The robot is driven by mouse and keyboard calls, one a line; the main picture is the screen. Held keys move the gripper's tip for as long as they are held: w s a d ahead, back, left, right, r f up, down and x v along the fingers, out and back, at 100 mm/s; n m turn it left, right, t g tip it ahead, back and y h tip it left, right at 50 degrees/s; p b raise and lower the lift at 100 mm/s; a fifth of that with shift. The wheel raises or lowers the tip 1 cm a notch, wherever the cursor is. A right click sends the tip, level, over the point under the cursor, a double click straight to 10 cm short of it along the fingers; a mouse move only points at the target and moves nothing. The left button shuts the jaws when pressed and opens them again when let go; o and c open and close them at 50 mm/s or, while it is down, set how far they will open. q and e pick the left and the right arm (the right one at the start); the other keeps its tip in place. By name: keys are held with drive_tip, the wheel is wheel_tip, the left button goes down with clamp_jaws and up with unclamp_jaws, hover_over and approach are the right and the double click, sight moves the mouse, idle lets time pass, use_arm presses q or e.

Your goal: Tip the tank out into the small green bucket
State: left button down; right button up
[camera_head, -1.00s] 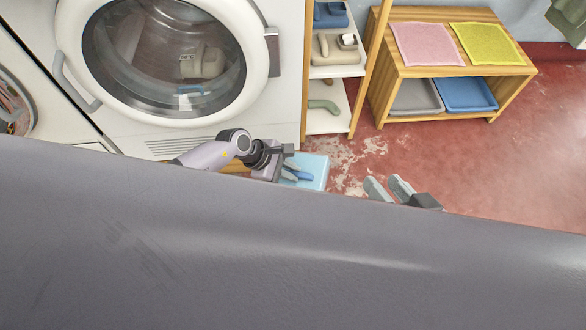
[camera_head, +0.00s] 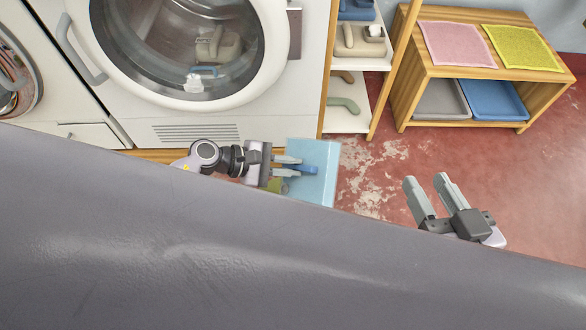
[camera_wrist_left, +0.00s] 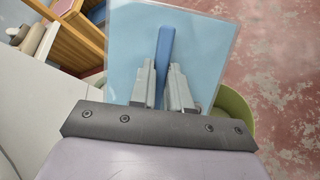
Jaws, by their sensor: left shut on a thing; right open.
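The tank (camera_head: 322,182) is a pale blue, see-through box with a darker blue handle (camera_wrist_left: 165,52). My left gripper (camera_head: 303,167) is shut on that handle in front of the washer; its fingers also show in the left wrist view (camera_wrist_left: 163,75). The small green bucket (camera_head: 279,186) shows only in part, just below the left gripper; in the left wrist view a piece of its rim (camera_wrist_left: 236,103) shows behind the tank and fingers. Whether any water is in either cannot be seen. My right gripper (camera_head: 428,190) is open and empty, to the right over the floor.
A washer with a round glass door (camera_head: 190,45) stands behind the left gripper. A narrow white shelf (camera_head: 345,118) is beside it. A wooden bench (camera_head: 470,68) with cloths and trays stands at back right. The red floor (camera_head: 540,150) is clear. A grey surface blocks the foreground.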

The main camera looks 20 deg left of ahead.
use_arm(q)
drive_tip(key=shift+a+b, duration=0.1)
drive_tip(key=shift+b, duration=0.3)
drive_tip(key=shift+s+a+r+h+p, duration=0.15)
drive_tip(key=shift+r+h+p, duration=0.05)
drive_tip(key=shift+h+p, duration=0.15)
drive_tip(key=shift+s+a+m+t+h, duration=0.2)
drive_tip(key=shift+s+a+t+h, duration=0.35)
drive_tip(key=shift+h, duration=0.35)
drive_tip(key=shift+s+a+m+t+h, duration=0.2)
drive_tip(key=shift+s+a+t+h, duration=0.15)
drive_tip(key=shift+a+t+h, duration=0.4)
drive_tip(key=shift+d, duration=0.15)
drive_tip(key=shift+f, duration=0.15)
idle(0.4)
idle(2.3)
drive_tip(key=shift+w+d+g+y, duration=0.55)
drive_tip(key=shift+d+g+y, duration=0.15)
drive_tip(key=shift+g, duration=0.1)
drive_tip(key=shift+w+d+n+g+y, duration=0.45)
drive_tip(key=shift+d+y, duration=0.2)
drive_tip(key=shift+y, duration=0.45)
